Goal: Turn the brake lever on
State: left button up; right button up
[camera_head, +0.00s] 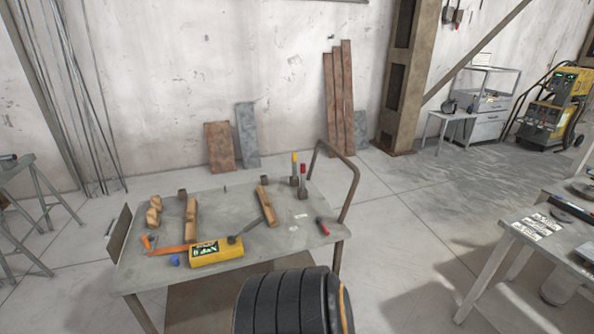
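I cannot make out a brake lever for sure in the head view. Two small upright pieces stand at the far right corner of the grey work table (222,207), one with a yellow top (294,160) and one with a red top (303,172). They are too small to tell whether they are levers or tools. Neither of my grippers is in view. A black ribbed cylinder (285,302) rises at the bottom middle and hides part of the floor and table front; I cannot tell what it belongs to.
The table holds a yellow box (217,252), wooden blocks (191,218) and a red-handled tool (322,227). A bent rail (350,190) rises at its right end. Another table (548,230) is at the right. The floor between them is clear.

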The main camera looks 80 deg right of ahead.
aim_at(318, 219)
jog(key=z, duration=2.95)
